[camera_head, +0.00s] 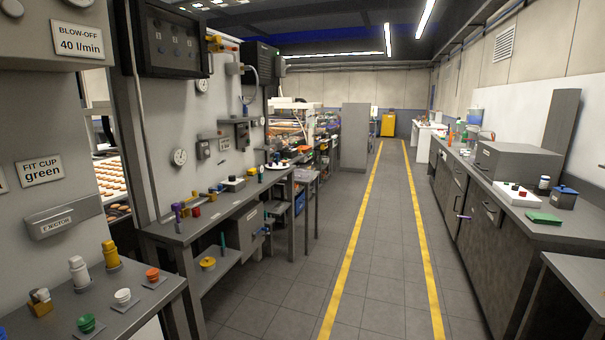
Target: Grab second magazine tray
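Neither of my grippers shows in the head view. I cannot make out a magazine tray for certain. Round biscuits (109,178) lie in rows behind the grey machine panel at the left, partly hidden by it. A rack (291,131) with several loaded levels stands farther back on the left; its contents are too small to tell. A label plate on the left panel reads "FIT CUP green" (40,171).
A grey workbench (190,226) runs along the left wall. A counter (495,205) with a grey box (517,161) lines the right. The tiled aisle (375,250) between yellow lines is clear. A yellow cabinet (388,125) stands at the far end.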

